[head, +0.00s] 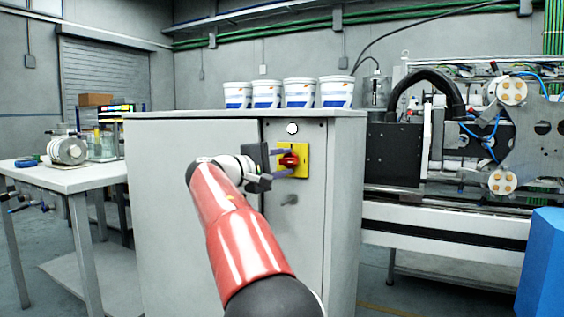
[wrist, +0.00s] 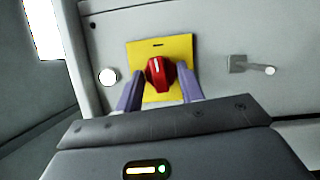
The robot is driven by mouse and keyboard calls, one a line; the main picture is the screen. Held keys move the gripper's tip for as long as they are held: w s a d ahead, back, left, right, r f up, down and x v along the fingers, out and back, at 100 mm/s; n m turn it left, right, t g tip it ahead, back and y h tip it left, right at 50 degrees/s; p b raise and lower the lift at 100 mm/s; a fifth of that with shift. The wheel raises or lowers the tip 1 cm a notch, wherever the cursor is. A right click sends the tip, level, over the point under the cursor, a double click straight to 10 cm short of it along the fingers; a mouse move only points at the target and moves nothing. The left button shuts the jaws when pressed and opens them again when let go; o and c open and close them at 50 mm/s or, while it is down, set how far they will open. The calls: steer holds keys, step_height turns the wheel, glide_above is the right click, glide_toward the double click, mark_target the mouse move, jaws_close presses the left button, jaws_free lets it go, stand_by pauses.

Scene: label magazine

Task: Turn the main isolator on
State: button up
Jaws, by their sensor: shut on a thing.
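The main isolator is a red rotary knob (head: 289,160) on a yellow square plate (head: 302,152), fixed to the front of a grey cabinet. In the wrist view the red knob (wrist: 158,72) sits in the middle of the yellow plate (wrist: 180,48), with a pale mark along its raised grip. My gripper (head: 282,163) reaches the knob from the left in the head view. In the wrist view its two purple fingers (wrist: 160,84) stand on either side of the knob and are shut on it. The fingers partly cover the lower plate.
The grey cabinet (head: 190,190) carries a white round lamp (head: 292,128) above the isolator and a grey handle (head: 289,200) below it. Several white-and-blue tubs (head: 300,92) stand on top. A workbench (head: 80,177) is at left, a machine (head: 450,200) at right.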

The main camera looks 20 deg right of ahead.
steer(key=shift+m, duration=0.7)
steer(key=o, duration=1)
steer(key=shift+a, duration=0.1)
steer(key=v, duration=0.7)
steer(key=shift+s+a+r, duration=0.1)
steer(key=shift+a+r, duration=0.05)
steer(key=shift+a, duration=0.2)
